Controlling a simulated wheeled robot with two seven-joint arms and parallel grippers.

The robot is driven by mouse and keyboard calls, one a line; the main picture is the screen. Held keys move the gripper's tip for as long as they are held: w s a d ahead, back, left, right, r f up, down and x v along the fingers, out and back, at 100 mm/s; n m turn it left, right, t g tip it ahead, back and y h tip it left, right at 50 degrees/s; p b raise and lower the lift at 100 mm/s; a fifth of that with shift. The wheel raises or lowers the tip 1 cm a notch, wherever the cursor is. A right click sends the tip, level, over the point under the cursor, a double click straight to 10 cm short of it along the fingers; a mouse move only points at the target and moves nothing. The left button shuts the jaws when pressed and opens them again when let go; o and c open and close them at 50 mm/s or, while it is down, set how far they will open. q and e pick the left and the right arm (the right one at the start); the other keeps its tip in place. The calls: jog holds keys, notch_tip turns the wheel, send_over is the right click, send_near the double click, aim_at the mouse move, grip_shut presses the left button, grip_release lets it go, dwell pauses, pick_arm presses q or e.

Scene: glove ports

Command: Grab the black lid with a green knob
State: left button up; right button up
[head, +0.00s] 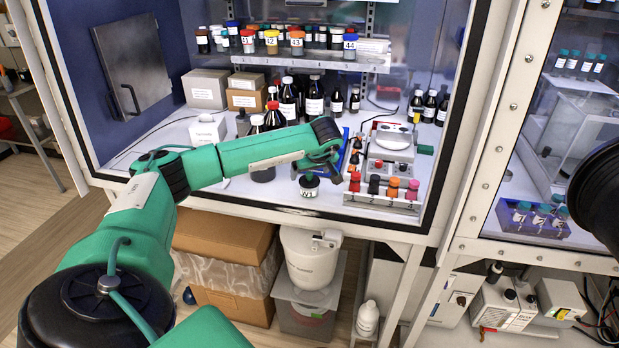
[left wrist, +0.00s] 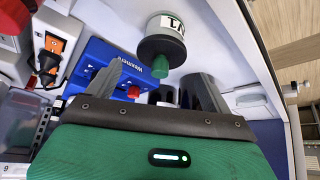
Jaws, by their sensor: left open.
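A small jar with a white label (head: 309,191) stands near the front edge of the cabinet floor in the head view. Its black lid (head: 309,181) lies just under my left gripper (head: 318,170), which hides the top. In the left wrist view the black lid (left wrist: 162,47) has a green knob (left wrist: 160,67) that points toward the gripper. My left gripper (left wrist: 163,84) is open, with its two dark fingers on either side of the knob's line. A gap seems to remain between fingers and knob. My right gripper is not in view.
A rack with several colored-cap bottles (head: 383,199) stands close to the right of the jar. Dark bottles (head: 289,100) stand behind. A blue item (left wrist: 115,68) shows beside the gripper in the left wrist view. The cabinet's front sill (head: 285,213) runs just before the jar.

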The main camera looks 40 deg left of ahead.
pick_arm(q)
jog(key=shift+x, duration=1.35)
jog(key=c, duration=1)
